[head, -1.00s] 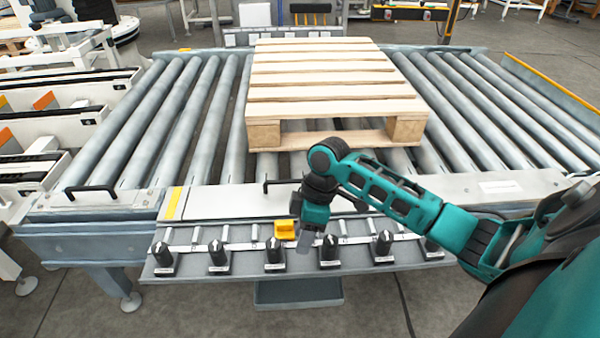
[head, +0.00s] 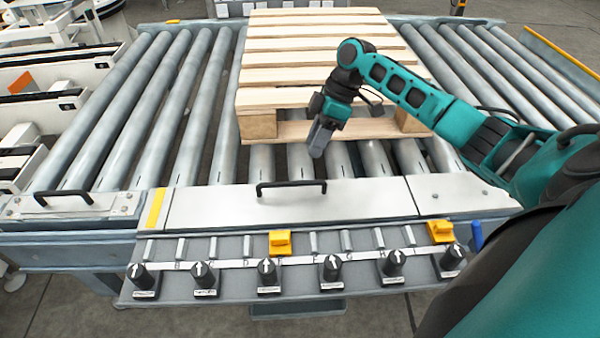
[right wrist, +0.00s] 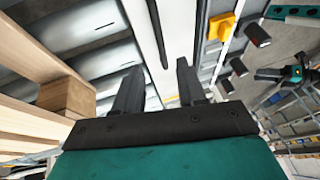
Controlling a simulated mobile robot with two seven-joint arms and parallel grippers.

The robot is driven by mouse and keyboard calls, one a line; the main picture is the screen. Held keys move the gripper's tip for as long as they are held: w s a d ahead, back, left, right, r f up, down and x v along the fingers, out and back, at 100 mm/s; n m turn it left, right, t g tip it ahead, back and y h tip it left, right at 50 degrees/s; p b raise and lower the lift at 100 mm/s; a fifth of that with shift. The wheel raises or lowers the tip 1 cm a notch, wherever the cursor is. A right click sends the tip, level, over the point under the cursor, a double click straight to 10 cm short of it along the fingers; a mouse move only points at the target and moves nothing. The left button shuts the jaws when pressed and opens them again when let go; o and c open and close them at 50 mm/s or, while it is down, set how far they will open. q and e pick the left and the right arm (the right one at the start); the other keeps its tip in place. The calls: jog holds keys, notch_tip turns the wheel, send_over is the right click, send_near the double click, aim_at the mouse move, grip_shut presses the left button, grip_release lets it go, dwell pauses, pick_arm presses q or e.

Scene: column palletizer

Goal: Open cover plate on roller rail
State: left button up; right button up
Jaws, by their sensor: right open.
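The cover plate (head: 350,201) is a flat, pale metal strip lying closed along the front of the roller conveyor. Its black bar handle (head: 291,185) stands up near the plate's back edge, with a yellow stripe to the plate's left. My right gripper (head: 318,150) is open and empty, above the rollers and a little behind the handle, apart from it. In the right wrist view, my right gripper's spread fingers (right wrist: 158,80) show with the cover plate (right wrist: 178,50) beyond them.
A wooden pallet (head: 320,57) rests on the rollers just behind my right gripper. A ledge with several black knobs (head: 268,270) and yellow blocks (head: 280,242) runs in front of the plate. Another black handle (head: 62,197) is at the left.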

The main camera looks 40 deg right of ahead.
jog(key=b, duration=0.2)
send_over(292, 196)
jog(key=d, duration=0.2)
jog(key=f, duration=0.9)
jog(key=shift+d, duration=0.2)
grip_shut()
